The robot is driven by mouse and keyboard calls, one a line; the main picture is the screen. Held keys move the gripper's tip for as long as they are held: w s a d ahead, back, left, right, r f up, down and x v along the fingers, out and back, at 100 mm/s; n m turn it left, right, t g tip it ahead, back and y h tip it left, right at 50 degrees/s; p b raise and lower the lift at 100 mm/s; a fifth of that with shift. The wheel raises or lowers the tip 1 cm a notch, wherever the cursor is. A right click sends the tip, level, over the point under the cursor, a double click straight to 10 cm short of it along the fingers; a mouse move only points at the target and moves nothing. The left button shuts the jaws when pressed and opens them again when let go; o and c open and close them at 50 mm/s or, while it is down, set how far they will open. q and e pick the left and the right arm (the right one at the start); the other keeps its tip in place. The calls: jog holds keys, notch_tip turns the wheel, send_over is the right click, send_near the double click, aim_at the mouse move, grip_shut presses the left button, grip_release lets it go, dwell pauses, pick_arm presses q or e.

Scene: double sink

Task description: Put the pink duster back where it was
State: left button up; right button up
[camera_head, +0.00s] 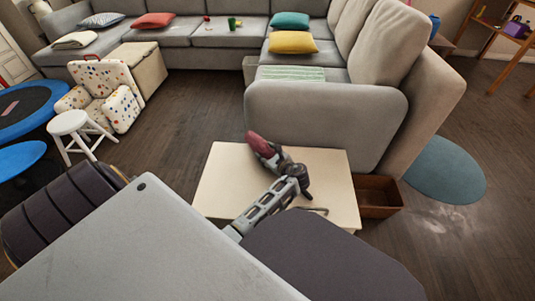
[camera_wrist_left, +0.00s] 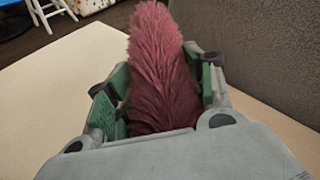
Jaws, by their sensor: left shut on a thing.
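The pink duster (camera_wrist_left: 160,70) shows in the left wrist view as a fluffy, dark pink plume standing up between the gripper fingers. In the head view its tip (camera_head: 257,143) shows above a cream table (camera_head: 222,180). My left gripper (camera_head: 268,158) is shut on the duster, over the far middle part of the table. In the left wrist view the fingers (camera_wrist_left: 160,95) stand on either side of the plume, and the duster's lower end is hidden by the gripper. I cannot tell whether the duster touches the table. My right gripper is not in view.
A grey sofa (camera_head: 320,115) stands right behind the table. A brown open box (camera_head: 377,190) sits on the floor at the table's right. A white stool (camera_head: 70,122) and a spotted child's chair (camera_head: 105,90) are at left. Wooden floor (camera_head: 190,100) is clear between.

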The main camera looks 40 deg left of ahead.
pick_arm(q)
jog(key=shift+f, duration=0.4)
jog(key=o, duration=1.1)
jog(key=shift+r, duration=4.95)
